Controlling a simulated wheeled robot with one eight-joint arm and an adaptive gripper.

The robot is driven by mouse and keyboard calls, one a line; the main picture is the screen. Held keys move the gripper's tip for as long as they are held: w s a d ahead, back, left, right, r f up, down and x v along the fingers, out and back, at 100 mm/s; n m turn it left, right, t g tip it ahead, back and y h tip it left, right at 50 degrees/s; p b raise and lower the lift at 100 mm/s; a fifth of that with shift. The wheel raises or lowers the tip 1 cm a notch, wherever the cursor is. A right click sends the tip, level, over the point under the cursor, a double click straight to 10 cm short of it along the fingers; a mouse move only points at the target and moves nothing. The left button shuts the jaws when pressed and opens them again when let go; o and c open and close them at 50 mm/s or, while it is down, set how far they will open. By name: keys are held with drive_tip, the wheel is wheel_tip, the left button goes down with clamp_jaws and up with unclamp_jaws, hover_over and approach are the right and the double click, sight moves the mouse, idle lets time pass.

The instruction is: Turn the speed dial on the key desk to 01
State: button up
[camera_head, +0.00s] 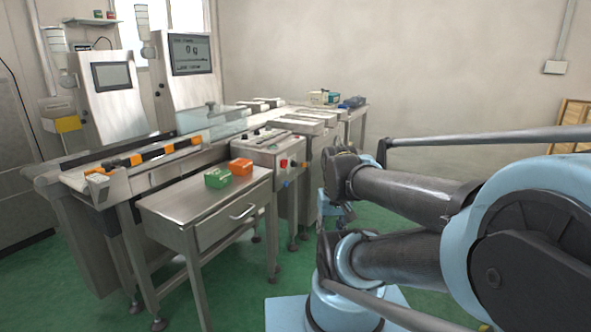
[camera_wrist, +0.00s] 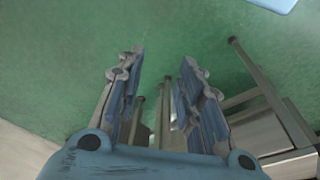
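The key desk (camera_head: 278,152) is a grey metal box on the conveyor's front side, right of centre-left in the head view. Its front face carries a red button (camera_head: 284,163) and other small controls. The speed dial and its setting are too small to make out. My gripper shows in the wrist view (camera_wrist: 163,58) with its two blue-grey fingers spread apart and nothing between them. It points down toward the green floor. In the head view, my arm is right of the key desk and apart from it. The key desk cannot be made out in the wrist view.
A steel table (camera_head: 175,205) with a drawer stands left of the key desk, carrying a green box (camera_head: 218,178) and an orange box (camera_head: 241,166). The conveyor (camera_head: 130,170) and two screens stand behind. Table legs (camera_wrist: 255,75) are close to my gripper's right. Green floor is open in front.

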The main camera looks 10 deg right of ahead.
drive_tip(key=o, duration=0.3)
drive_tip(key=shift+s+r, duration=0.2)
drive_tip(key=shift+s, duration=0.1)
drive_tip(key=w+a+r+m+y, duration=0.2)
drive_tip(key=w+a+r+m, duration=0.15)
drive_tip(key=w, duration=0.45)
drive_tip(key=w+a+r+m+y, duration=0.25)
drive_tip(key=w+r, duration=0.25)
drive_tip(key=w, duration=0.4)
drive_tip(key=w+d+r+m+t+y, duration=0.15)
drive_tip(key=w+m+y, duration=0.35)
drive_tip(key=w, duration=1.4)
drive_tip(key=w+d+f+m+t+y, duration=0.1)
drive_tip(key=w+d+f+m+t, duration=0.15)
drive_tip(key=w, duration=0.65)
drive_tip(key=w+d+f+m+t+y, duration=0.1)
drive_tip(key=w+d+f+m, duration=0.25)
drive_tip(key=w, duration=0.45)
drive_tip(key=m+t+y, duration=0.3)
drive_tip(key=m, duration=0.4)
approach(296, 165)
drive_tip(key=x, duration=0.9)
drive_tip(key=shift+w+f, duration=0.15)
drive_tip(key=shift+w, duration=0.1)
